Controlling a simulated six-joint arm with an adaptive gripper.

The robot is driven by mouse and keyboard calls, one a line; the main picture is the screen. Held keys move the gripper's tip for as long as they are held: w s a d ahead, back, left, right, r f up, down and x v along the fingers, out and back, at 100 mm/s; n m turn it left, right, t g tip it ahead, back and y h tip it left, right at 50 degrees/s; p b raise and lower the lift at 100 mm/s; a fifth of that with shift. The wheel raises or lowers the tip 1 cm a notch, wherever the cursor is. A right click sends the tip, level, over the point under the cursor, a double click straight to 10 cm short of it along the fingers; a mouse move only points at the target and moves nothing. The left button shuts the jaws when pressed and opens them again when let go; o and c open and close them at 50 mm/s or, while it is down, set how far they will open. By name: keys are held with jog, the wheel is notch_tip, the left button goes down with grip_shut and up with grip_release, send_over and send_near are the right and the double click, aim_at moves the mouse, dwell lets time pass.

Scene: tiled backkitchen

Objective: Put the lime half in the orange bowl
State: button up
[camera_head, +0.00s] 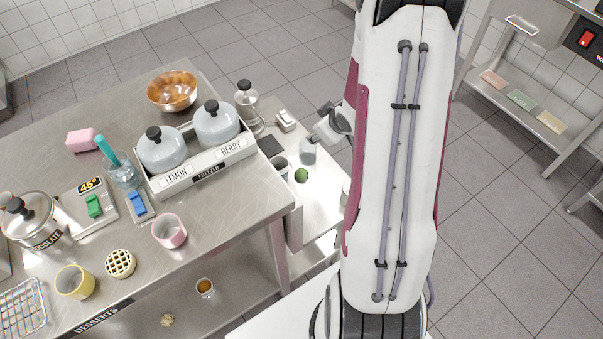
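A small dark green round thing (301,175), which looks like the lime half, lies on the lower white surface right of the steel table. I see only its green skin, no cut face. The orange bowl (173,90), glossy amber-brown, stands near the back edge of the steel table, behind the lidded pots. No lime shows in it. My gripper (318,133) is partly visible beside my arm, above and to the right of the green thing and apart from it. Its fingers are too small and hidden to read. My arm covers the area to its right.
A steel canister (247,101) stands right of the bowl. A pink block (82,140) and a pink cup (169,231) are on the steel table (225,225).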

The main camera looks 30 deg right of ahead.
notch_tip(320, 180, down, 8)
jog(key=s+y, duration=0.1)
jog(key=t+y, duration=0.2)
send_near(305, 174)
jog(key=shift+w+d, duration=0.6)
jog(key=shift+w, duration=0.1)
jog(key=shift+s+a+f, duration=0.35)
jog(key=shift+a+f, duration=0.05)
jog(key=shift+f, duration=0.35)
jog(key=shift+x, duration=1.3)
jog(key=shift+w+a, duration=0.1)
jog(key=shift+a+x, duration=0.15)
jog(key=shift+x, duration=1.1)
jog(key=shift+a+x, duration=0.15)
jog(key=shift+x, duration=1.1)
jog(key=shift+w+r, duration=0.1)
jog(key=shift+r, duration=0.05)
